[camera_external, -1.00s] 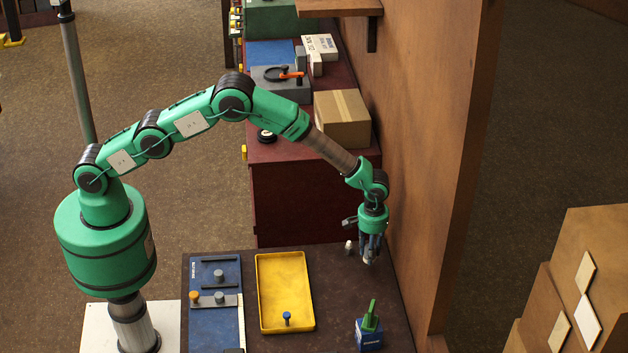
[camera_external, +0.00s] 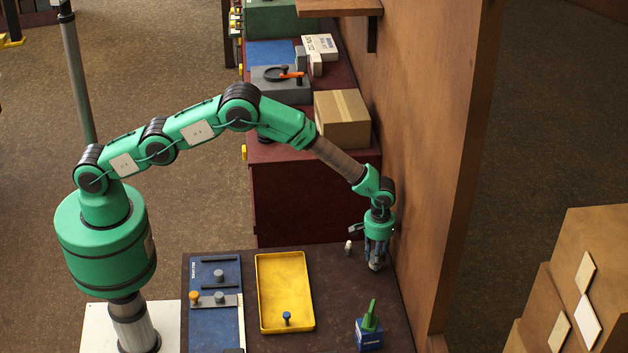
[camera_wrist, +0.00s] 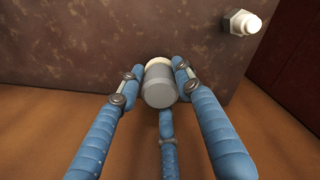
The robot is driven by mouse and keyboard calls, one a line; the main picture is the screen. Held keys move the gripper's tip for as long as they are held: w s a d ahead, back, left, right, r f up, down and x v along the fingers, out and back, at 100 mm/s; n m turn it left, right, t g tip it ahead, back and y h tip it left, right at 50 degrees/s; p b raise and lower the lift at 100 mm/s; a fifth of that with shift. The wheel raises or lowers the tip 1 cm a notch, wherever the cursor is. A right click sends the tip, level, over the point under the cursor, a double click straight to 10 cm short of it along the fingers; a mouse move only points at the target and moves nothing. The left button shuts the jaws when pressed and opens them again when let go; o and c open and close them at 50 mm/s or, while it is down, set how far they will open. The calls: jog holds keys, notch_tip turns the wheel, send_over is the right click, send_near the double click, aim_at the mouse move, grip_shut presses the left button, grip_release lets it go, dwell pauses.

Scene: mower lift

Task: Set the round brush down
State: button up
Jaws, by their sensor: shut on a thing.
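The round brush (camera_wrist: 158,88) shows in the wrist view as a grey cylinder with a pale cream end turned toward the dark table (camera_wrist: 90,45). The blue fingers of my gripper (camera_wrist: 150,92) are shut around it. In the external view my gripper (camera_external: 376,264) points down at the right edge of the table (camera_external: 345,290), close to the brown wall. The brush is mostly hidden by the fingers there. I cannot tell whether its cream end touches the table.
A small white-topped piece (camera_external: 348,246) stands just left of my gripper. A yellow tray (camera_external: 284,262), a blue board with grey parts (camera_external: 215,325) and a blue block with a green piece (camera_external: 369,338) are on the table. The wall (camera_external: 425,200) is close on the right.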

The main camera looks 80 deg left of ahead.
jog(key=shift+f, duration=0.5)
jog(key=shift+f, duration=0.2)
jog(key=o, duration=1.1)
jog(key=shift+r, duration=0.1)
notch_tip(320, 180, up, 12)
jog(key=shift+r, duration=0.1)
jog(key=shift+r, duration=0.1)
